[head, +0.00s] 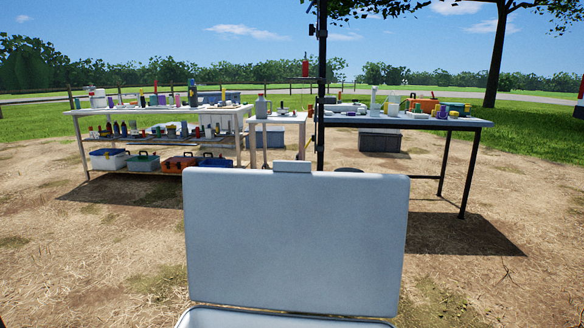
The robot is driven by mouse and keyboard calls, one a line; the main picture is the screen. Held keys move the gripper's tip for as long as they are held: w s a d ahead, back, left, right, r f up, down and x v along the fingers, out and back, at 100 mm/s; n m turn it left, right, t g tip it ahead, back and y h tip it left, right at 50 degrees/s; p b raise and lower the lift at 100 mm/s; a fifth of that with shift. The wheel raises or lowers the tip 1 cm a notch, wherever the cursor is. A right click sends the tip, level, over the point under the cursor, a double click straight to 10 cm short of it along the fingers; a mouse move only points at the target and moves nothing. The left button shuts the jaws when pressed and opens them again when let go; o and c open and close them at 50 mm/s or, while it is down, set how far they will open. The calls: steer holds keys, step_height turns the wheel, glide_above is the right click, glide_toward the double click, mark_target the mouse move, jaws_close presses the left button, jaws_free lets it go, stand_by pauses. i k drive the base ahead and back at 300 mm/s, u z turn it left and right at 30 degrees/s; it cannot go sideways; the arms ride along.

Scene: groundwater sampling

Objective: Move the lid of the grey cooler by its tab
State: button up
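The lid (296,245) of the grey cooler stands raised, roughly upright, close in front of me. It is a flat pale grey panel with rounded corners. Its tab (293,166) sticks up from the middle of the lid's top edge, with nothing seen touching it. The cooler body (270,318) shows only as a pale rim below the lid at the bottom edge of the head view. The inside of the cooler is mostly out of frame. My gripper is not in view.
Beyond the lid stand a long white two-shelf table (160,109) with bottles and cases, a small table (279,119), and a dark-legged table (400,122) at right. A black pole (321,90) rises behind the lid. Bare dirt (100,255) lies open on both sides.

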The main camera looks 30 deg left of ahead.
mark_target(290, 236)
steer(key=u, duration=1.15)
